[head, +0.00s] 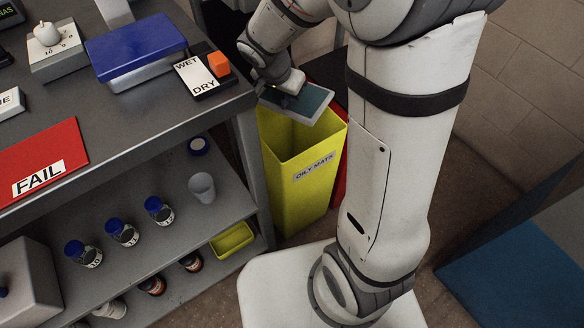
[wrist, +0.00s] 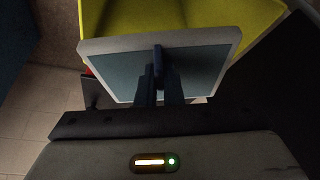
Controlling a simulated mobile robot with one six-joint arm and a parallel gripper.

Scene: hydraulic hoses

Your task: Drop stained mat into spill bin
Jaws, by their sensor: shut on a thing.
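The mat (head: 310,99) is a flat square with a blue-grey face and a pale border. My gripper (head: 289,97) is shut on it, and it is held tilted above the open top of the yellow bin. The bin (head: 292,170) stands on the floor beside the bench and carries a label reading "OILY MATS". In the wrist view the mat (wrist: 200,72) fills the middle, with my gripper's fingers (wrist: 159,68) on it. The yellow bin (wrist: 190,15) shows behind it. No stain can be made out on the visible face.
A grey bench (head: 120,115) is left of the bin, its edge close to my gripper. On it are a WET/DRY block (head: 204,75), a blue-lidded box (head: 135,45) and a red FAIL mat (head: 40,160). Its lower shelf (head: 150,255) holds several jars. A red bin (head: 341,170) stands behind the yellow one.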

